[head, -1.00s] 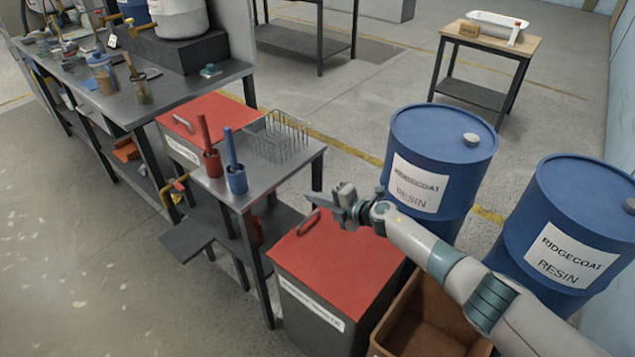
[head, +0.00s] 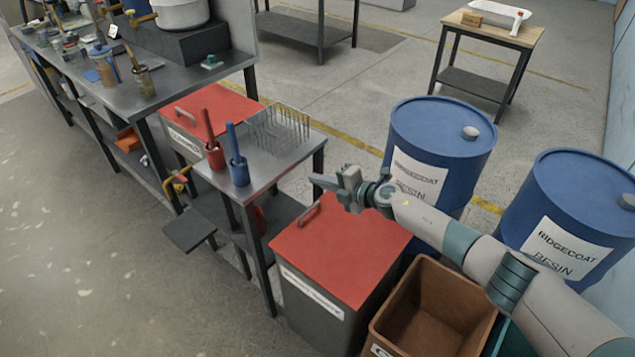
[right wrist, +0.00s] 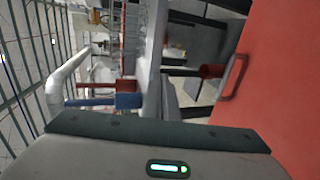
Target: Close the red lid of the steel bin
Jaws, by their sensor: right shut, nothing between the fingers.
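The steel bin (head: 310,312) stands on the floor right of the small metal table. Its red lid (head: 345,252) lies flat across the top and looks shut, with a grey handle (head: 310,214) near its far left edge. In the right wrist view the red lid (right wrist: 285,90) fills the right side, with its handle (right wrist: 234,76) beside the lid's edge. My right gripper (head: 318,182) is shut and empty, above the lid's far edge and apart from the handle. My left gripper is not in view.
A second red-lidded bin (head: 222,112) stands behind the table (head: 262,165), which carries a wire rack and red and blue brush pots. A brown open bin (head: 405,290) stands right of the steel bin. Blue resin drums (head: 440,135) stand behind my right arm.

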